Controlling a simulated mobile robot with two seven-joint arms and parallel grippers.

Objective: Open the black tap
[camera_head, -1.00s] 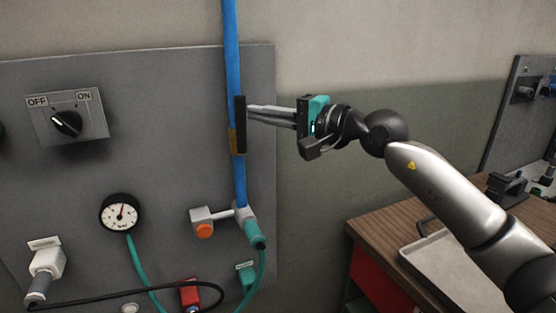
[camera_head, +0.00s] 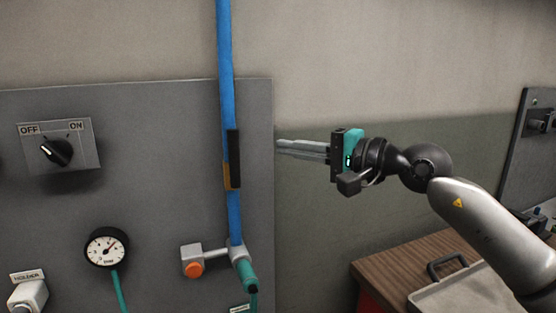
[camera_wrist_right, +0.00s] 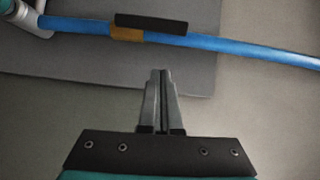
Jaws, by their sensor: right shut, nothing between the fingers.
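My right gripper (camera_head: 279,147) is shut and empty, to the right of the handle with a clear gap between. In the right wrist view its closed fingertips (camera_wrist_right: 160,72) point toward the pipe without touching it. My left gripper is not in view.
The grey panel (camera_head: 150,220) carries an OFF/ON rotary switch (camera_head: 57,151), a gauge (camera_head: 107,247) and an orange-capped fitting (camera_head: 193,268). A wooden table (camera_head: 375,272) with a grey tray (camera_head: 450,292) stands at lower right.

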